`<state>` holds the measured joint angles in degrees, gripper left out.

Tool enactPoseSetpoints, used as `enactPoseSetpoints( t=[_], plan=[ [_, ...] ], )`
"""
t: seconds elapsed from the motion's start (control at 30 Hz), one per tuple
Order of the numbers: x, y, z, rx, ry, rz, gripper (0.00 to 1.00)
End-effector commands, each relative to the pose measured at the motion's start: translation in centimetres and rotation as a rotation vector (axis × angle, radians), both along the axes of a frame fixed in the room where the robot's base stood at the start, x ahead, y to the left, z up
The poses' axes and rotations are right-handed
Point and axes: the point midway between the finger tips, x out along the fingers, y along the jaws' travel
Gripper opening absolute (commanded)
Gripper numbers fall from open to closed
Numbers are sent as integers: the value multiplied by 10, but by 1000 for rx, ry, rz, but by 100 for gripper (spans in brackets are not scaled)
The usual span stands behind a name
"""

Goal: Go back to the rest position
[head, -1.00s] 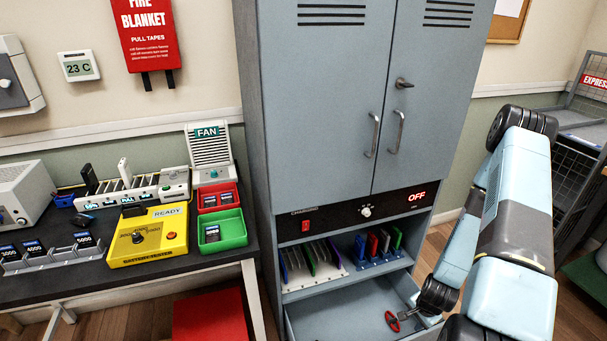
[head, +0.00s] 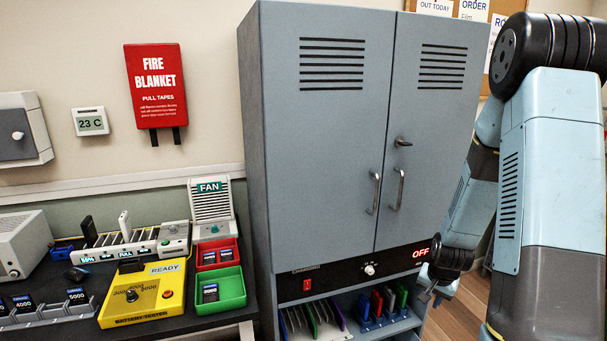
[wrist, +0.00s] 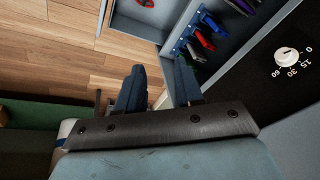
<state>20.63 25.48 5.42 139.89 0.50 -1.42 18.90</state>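My gripper (head: 434,292) is in front of the lower right of the grey cabinet (head: 318,165), beside the black control panel. In the wrist view my gripper (wrist: 158,90) shows two dark blue fingers standing apart with nothing between them. The arm is folded upward at the right of the head view. Both cabinet doors are shut, and the panel display (head: 420,253) reads OFF.
At left, a black table holds a yellow battery tester (head: 143,295), a red bin (head: 217,254) and a green bin (head: 221,290). Wood floor (wrist: 60,50) is free right of the cabinet.

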Motion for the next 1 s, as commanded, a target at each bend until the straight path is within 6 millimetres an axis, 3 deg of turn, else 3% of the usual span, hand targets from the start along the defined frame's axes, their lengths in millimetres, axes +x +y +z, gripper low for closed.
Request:
enactPoseSetpoints(
  t=[0.1, 0.47, 0.77, 1.0],
  plan=[
    [2, 8, 37, -21, -17, 46, 36],
    [-14, 36, 135, -74, -51, 174, 36],
    [-45, 61, 209, -113, -83, 279, 36],
    [-80, 80, 260, -141, -111, 358, 36]
  ],
)
